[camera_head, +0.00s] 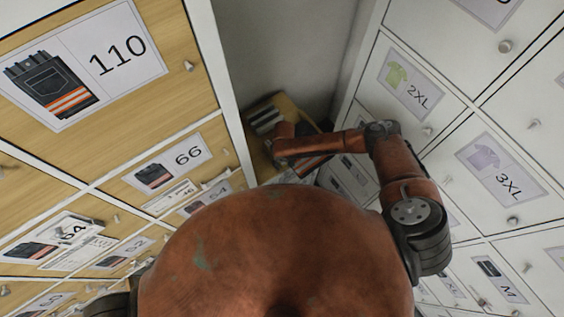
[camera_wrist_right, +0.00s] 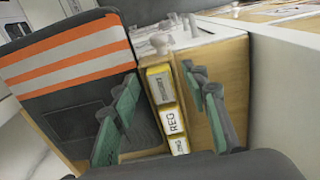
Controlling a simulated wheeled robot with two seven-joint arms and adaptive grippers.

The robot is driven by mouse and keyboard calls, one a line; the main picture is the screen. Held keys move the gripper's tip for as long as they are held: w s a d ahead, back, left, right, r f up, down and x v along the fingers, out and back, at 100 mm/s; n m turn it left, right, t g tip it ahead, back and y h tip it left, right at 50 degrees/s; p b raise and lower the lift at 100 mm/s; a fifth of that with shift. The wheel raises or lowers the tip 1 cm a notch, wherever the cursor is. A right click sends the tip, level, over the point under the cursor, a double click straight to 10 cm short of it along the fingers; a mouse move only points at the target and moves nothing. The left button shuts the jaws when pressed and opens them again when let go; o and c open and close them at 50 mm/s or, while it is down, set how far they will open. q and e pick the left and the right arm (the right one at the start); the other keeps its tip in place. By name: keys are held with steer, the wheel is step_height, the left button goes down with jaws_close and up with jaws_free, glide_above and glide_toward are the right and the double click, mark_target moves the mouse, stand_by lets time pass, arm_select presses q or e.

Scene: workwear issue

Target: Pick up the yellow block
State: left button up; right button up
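A column of small yellow-edged blocks with white labels (camera_wrist_right: 171,117) shows in the right wrist view, one marked REG. They sit against the front of a wooden box. I cannot tell which of them is the yellow block meant. My right gripper (camera_wrist_right: 162,76) is open, its two green-padded fingers apart on either side of the column, with nothing seen held. Whether the fingers touch the blocks is unclear. In the head view my right arm reaches to the far end of the aisle, where its gripper is small and hard to make out. My left gripper is not in view.
Dark workwear with orange and pale stripes (camera_wrist_right: 70,62) is close to the left finger. The wooden box (camera_wrist_right: 232,72) is at the right finger. Wooden numbered drawers (camera_head: 190,110) line the left, white size-labelled drawers (camera_head: 440,60) the right, with knobs sticking out.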

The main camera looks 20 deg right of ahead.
steer(key=c, duration=1.1)
steer(key=shift+o, duration=0.2)
steer(key=shift+r, duration=0.2)
